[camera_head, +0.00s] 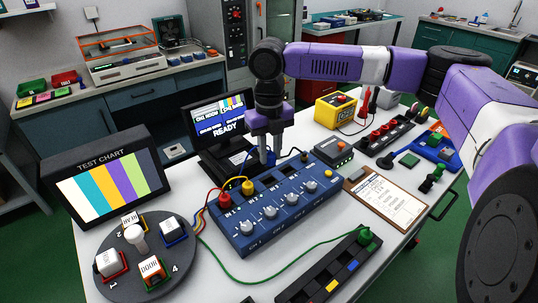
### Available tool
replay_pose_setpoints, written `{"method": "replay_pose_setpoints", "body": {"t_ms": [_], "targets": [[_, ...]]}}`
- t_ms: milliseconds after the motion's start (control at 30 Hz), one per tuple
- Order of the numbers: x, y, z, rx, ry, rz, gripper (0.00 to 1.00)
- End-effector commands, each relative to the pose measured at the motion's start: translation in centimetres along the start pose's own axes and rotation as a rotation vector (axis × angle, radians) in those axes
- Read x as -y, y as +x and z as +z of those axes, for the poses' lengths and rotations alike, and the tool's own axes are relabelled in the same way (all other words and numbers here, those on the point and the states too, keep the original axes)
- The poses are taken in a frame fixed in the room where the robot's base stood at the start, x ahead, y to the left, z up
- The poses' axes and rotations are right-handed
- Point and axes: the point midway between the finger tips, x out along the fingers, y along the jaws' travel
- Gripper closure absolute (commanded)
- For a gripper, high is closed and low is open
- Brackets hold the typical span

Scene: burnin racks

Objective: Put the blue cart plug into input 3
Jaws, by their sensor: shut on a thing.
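The blue input box (285,225) stands mid-table, with knobs along its front. A red plug (225,201) and a yellow plug (247,187) stand in the two leftmost positions of its back row. My gripper (268,160) points down over the back row, just right of the yellow plug. It is shut on what seems to be the blue cart plug, mostly hidden by the fingers. I cannot tell whether the plug is touching a socket. The blue cart (173,231) sits on the round turntable (150,275).
A dark plug rack (318,287) at the front holds a green plug (367,239); its blue-marked place looks empty. A green cable (240,279) loops across the table. A monitor (215,120) reading READY stands behind my gripper. A clipboard (388,195) lies to the right.

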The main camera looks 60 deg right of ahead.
Motion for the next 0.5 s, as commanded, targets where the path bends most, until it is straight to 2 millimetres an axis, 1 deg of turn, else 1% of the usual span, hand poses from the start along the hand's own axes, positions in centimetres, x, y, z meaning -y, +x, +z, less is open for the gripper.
{"method": "replay_pose_setpoints", "body": {"t_ms": [333, 500], "targets": [[-0.11, 0.13, 0.32, 0.008, -0.064, 0.009, 1.00], [-0.12, 0.76, 0.31, 0.008, -0.067, 0.008, 1.00]]}}
